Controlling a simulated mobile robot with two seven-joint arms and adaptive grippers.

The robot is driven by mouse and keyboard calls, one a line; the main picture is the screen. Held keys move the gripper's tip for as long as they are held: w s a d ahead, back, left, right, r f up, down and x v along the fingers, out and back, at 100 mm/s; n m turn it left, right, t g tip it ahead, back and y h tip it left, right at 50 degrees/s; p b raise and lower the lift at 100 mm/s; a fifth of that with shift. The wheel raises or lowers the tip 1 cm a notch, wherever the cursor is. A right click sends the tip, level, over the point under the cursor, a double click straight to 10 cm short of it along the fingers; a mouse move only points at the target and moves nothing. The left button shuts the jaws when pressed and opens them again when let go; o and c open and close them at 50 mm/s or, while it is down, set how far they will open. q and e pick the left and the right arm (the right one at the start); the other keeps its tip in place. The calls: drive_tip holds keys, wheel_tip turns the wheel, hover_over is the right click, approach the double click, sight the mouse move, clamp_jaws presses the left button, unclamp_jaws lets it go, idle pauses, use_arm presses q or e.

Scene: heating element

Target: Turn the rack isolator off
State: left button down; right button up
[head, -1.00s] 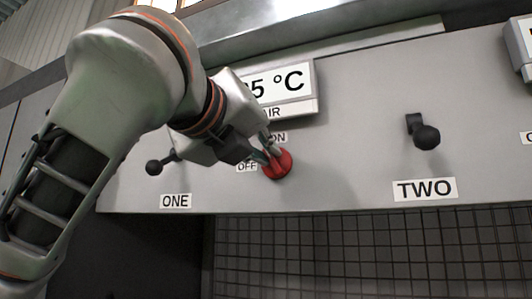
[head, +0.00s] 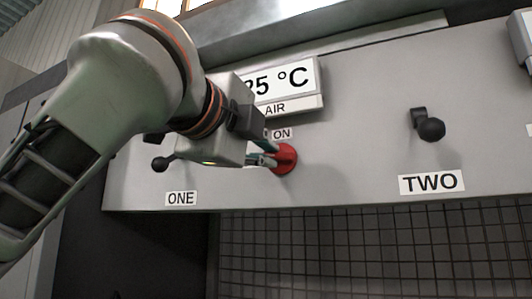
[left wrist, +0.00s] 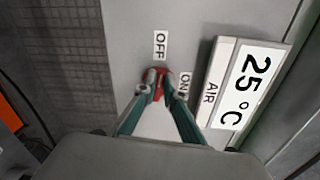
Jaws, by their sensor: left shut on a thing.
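The rack isolator is a red round knob (head: 288,158) on the grey panel, below the temperature display. My left gripper (head: 272,155) is shut on it, coming in from the left. In the left wrist view the fingertips (left wrist: 160,88) sit on either side of the knob's red grip (left wrist: 158,75). The OFF label (left wrist: 160,45) is straight above the knob in that view, and the ON label (left wrist: 183,86) is to its right. In the head view the ON label (head: 282,133) shows, while OFF is hidden behind the gripper. My right gripper is not in view.
The display (head: 290,85) reads 25 °C AIR and juts out just above the gripper. Black ball-ended levers stand above the labels ONE (head: 181,198) and TWO (head: 431,181). A dark mesh (head: 370,250) lies below the panel. The panel between knob and lever TWO is clear.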

use_arm(q)
drive_tip(key=shift+f+n, duration=0.1)
drive_tip(key=shift+n, duration=0.7)
drive_tip(key=c, duration=2.1)
unclamp_jaws()
drive_tip(key=shift+c, duration=0.2)
drive_tip(key=v, duration=1.2)
